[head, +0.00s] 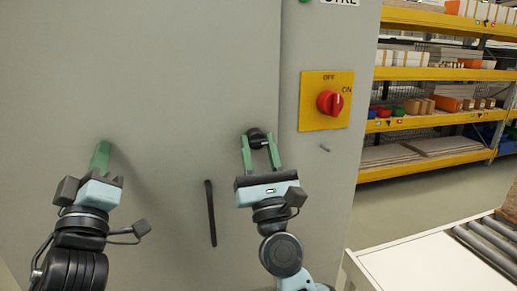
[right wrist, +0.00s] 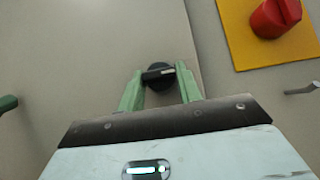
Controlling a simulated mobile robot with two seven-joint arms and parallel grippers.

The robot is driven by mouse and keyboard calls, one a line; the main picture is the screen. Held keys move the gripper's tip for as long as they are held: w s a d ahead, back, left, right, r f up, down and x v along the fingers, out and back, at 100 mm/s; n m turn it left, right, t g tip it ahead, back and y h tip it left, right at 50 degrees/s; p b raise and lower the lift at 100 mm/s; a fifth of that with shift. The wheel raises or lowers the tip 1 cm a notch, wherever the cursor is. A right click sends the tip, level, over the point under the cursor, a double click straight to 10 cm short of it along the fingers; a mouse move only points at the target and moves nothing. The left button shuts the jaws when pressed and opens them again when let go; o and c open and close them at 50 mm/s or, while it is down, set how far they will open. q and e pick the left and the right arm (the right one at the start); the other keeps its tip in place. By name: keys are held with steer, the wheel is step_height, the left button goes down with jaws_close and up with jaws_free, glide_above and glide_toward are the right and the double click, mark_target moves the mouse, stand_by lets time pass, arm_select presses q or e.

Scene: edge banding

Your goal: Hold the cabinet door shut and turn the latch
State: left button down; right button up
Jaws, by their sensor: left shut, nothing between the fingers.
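The grey cabinet door (head: 160,60) fills the left of the head view and lies flush with the frame as far as I can see. The latch (head: 256,136) is a round black knob near the door's right edge. In the right wrist view the latch (right wrist: 158,75) has a roughly horizontal bar with a pale mark at its right end. My left gripper (head: 102,148) is shut, its green fingertips at the door face; contact is hard to judge. My right gripper (head: 261,140) is open, its fingers on either side of the latch with gaps visible in the wrist view (right wrist: 160,88).
A black bar handle (head: 211,212) stands on the door between my arms. A red rotary switch (head: 330,102) on a yellow plate (head: 312,118) and a small metal peg (head: 324,148) are right of the latch. A roller table (head: 420,262) and yellow shelves (head: 430,120) are further right.

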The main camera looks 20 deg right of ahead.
steer(key=shift+c, duration=1.3)
